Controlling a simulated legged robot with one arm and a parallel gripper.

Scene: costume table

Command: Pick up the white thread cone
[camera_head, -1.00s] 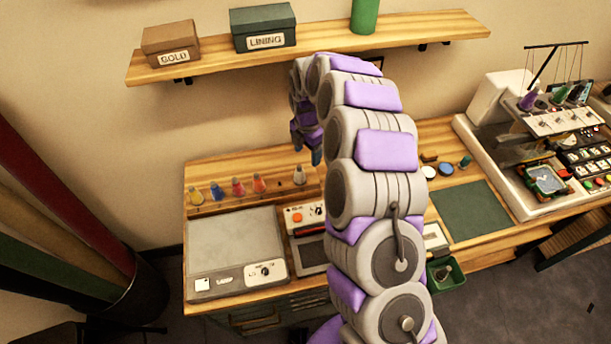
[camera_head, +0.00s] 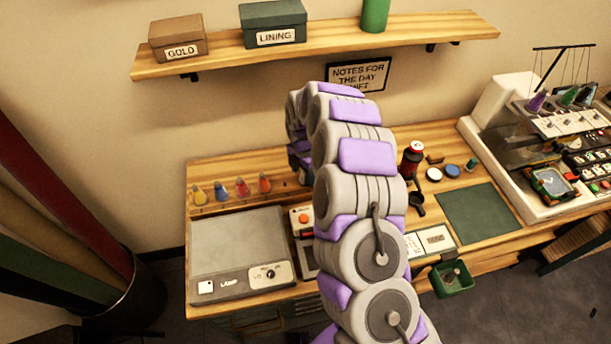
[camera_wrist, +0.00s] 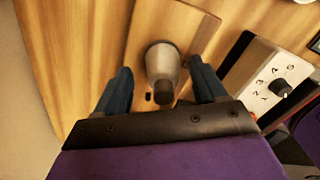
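The white thread cone (camera_wrist: 161,62) stands on the wooden bench in the wrist view and looks greyish in the shade. My gripper (camera_wrist: 162,84) is open, with one blue finger on each side of the cone and a visible gap to each. I cannot tell how far down the fingers reach beside it. In the head view the cone is hidden by my arm, and only a little of my gripper's end shows beside the bench.
Yellow (camera_head: 198,195), blue (camera_head: 219,191), red (camera_head: 242,187) and orange (camera_head: 264,183) cones stand in a row to the left. A lamp box (camera_head: 237,250) lies in front of them. A dial panel (camera_wrist: 271,82) is right of my gripper. A shelf (camera_head: 330,48) hangs above.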

